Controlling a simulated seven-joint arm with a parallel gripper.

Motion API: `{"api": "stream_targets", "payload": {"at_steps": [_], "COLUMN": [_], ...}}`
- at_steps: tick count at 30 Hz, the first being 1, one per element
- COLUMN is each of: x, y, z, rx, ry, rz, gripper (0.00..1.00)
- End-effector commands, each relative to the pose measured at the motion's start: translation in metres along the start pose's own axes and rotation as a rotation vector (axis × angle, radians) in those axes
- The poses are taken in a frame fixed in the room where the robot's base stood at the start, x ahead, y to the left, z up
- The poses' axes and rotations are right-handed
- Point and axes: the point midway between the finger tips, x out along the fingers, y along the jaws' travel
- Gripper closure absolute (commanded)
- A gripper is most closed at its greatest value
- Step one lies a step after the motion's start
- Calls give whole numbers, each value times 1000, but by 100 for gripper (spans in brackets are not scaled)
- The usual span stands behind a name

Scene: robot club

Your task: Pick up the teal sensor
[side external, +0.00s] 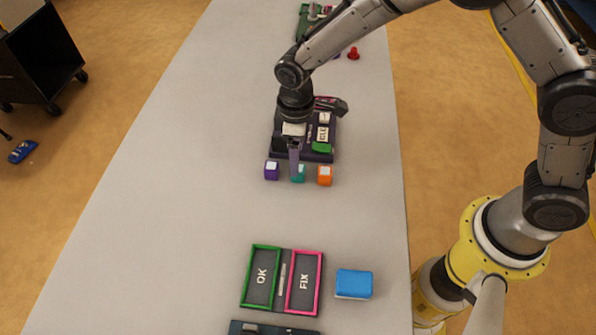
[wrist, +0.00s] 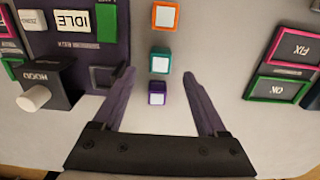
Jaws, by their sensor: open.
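The teal sensor (side external: 298,173) is a small teal cube with a white top. It sits on the table in the middle of a row, between a purple cube (side external: 271,170) and an orange cube (side external: 325,175). My gripper (side external: 295,168) hangs over this row in the side view, and a finger partly hides the teal cube. In the wrist view my gripper (wrist: 160,75) is open and empty. There the purple cube (wrist: 157,94) lies between the fingers, the teal sensor (wrist: 159,61) just beyond the fingertips, and the orange cube (wrist: 164,16) farther off.
A dark console (side external: 318,151) with a knob and an IDLE label stands right behind the row. An OK/FIX tray (side external: 282,292) with green and pink rims and a blue box (side external: 353,283) are nearer the front. The table's left side is clear.

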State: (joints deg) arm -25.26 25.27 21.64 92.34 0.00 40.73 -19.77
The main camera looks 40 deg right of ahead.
Motion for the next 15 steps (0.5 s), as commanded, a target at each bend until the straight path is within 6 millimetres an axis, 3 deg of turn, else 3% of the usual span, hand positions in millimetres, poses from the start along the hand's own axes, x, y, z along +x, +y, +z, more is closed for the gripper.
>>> {"api": "stream_targets", "payload": {"at_steps": [9, 15], "x": [41, 52], "y": [-1, 0], "z": [5, 4], "rx": [0, 0], "ry": [-4, -1], "rz": [-2, 0], "gripper": [25, 25]}}
